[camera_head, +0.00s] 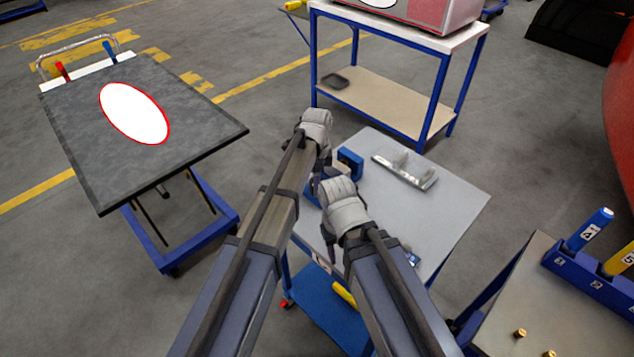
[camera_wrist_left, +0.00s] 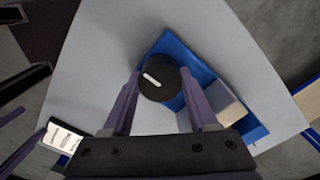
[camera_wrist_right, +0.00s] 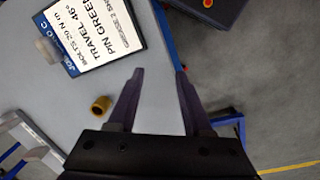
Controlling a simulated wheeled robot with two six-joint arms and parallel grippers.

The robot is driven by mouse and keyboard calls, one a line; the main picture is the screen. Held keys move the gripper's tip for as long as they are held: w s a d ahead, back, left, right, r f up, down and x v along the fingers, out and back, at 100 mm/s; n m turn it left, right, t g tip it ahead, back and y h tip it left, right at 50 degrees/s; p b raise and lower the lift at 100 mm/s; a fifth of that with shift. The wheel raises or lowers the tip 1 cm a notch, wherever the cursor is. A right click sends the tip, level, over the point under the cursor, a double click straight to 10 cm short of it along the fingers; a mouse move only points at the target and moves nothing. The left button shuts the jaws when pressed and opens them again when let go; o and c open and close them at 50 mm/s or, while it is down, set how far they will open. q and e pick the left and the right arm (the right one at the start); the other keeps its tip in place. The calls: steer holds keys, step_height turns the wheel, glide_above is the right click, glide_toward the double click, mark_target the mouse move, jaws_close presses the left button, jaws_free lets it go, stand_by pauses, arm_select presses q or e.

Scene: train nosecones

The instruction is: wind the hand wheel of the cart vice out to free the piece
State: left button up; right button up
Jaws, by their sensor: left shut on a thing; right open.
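The hand wheel (camera_wrist_left: 158,84) is a dark round knob with a white mark, in the left wrist view. It sits at the blue vice (camera_wrist_left: 202,58), which stands on the grey cart top (camera_wrist_left: 95,63). The piece (camera_wrist_left: 228,103) is a pale block by the blue vice body, partly behind a finger. My left gripper (camera_wrist_left: 160,76) is shut on the hand wheel, one finger on each side. In the head view the vice (camera_head: 350,161) is partly hidden by my arms. My right gripper (camera_wrist_right: 160,75) is open and empty beside the cart edge.
A printed card (camera_wrist_right: 95,30) and a small brass cylinder (camera_wrist_right: 101,105) lie near my right gripper. A metal plate with uprights (camera_head: 405,172) lies on the cart's far side. A dark-topped table (camera_head: 180,125) stands left, a blue-framed bench (camera_head: 400,95) behind.

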arm_select(q)
steer(key=shift+c, duration=1.1)
